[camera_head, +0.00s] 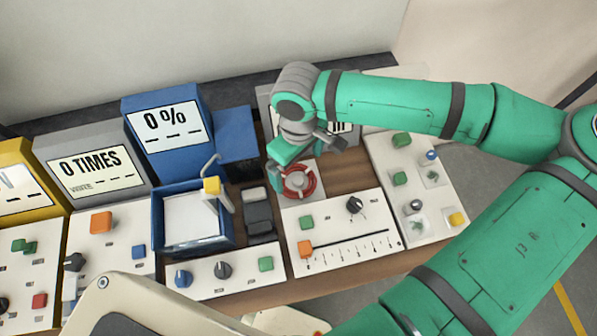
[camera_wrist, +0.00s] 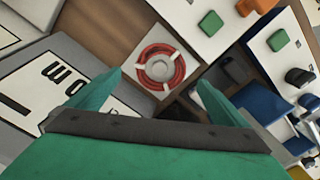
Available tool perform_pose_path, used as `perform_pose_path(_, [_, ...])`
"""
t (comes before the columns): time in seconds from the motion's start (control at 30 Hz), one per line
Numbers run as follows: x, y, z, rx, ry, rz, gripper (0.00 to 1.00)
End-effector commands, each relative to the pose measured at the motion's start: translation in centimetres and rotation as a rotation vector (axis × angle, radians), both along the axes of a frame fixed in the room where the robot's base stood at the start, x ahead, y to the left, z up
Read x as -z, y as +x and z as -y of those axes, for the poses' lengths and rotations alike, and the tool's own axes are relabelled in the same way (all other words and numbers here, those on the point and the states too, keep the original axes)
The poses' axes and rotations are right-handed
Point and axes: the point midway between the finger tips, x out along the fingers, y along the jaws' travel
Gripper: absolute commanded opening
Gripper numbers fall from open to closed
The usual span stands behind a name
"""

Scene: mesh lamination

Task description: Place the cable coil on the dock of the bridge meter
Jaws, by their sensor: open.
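The cable coil (camera_head: 300,196) is a red ring with pale ties, around a grey centre. It lies on a square white dock (camera_head: 315,170) in front of a grey meter (camera_head: 265,100), whose display is mostly hidden by my arm. In the wrist view the coil (camera_wrist: 180,72) sits roughly centred on the dock (camera_wrist: 140,78). My gripper (camera_head: 283,168) is just behind and above the coil. In the wrist view my gripper (camera_wrist: 158,85) is open, its two green fingers apart, with nothing between them. I see no finger touching the coil.
A white panel with a slider (camera_head: 340,235) lies in front of the dock. A button panel (camera_head: 415,190) is to the right. A blue tray (camera_head: 160,225), a dark block (camera_head: 258,215) and a blue meter (camera_head: 165,100) stand to the left.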

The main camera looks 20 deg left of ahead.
Motion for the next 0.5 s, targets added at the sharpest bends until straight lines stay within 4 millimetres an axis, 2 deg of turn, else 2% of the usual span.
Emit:
perform_pose_path(0.03, [-1.1, 0.1, 0.0, 0.001, 0.000, 0.002, 0.99])
perform_pose_path(0.2, [-3.9, 0.1, 0.0, 0.002, 0.001, 0.001, 0.99])
perform_pose_path(0.33, [-5.2, 0.0, 0.0, 0.002, 0.000, 0.001, 0.99])
perform_pose_path(0.5, [-5.9, 0.0, 0.0, 0.001, -0.001, -0.001, 0.99])
